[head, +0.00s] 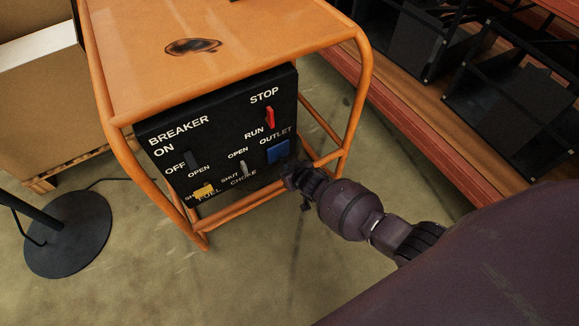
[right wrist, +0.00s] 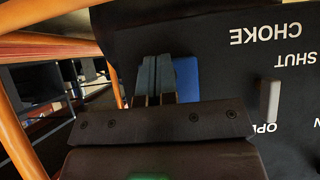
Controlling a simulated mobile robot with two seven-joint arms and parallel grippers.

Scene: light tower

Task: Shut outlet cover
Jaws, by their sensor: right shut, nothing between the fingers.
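The blue outlet cover (head: 278,151) is on the right of the generator's black panel (head: 228,125), just below the word OUTLET. I cannot tell whether it is fully flush with the panel. My right gripper (head: 289,170) is shut and empty, just below the cover at the panel's lower right. In the right wrist view, its closed fingers (right wrist: 155,78) appear right beside the blue cover (right wrist: 187,80) and hide part of it; I cannot tell if they touch. My left gripper is not in view.
The panel also carries the red run switch (head: 270,117), the breaker switch (head: 192,158), the choke lever (head: 244,168) and the yellow fuel lever (head: 203,190). Orange frame tubes (head: 355,100) surround the panel. Black racks (head: 520,100) stand at right; a round black base (head: 68,235) stands at left.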

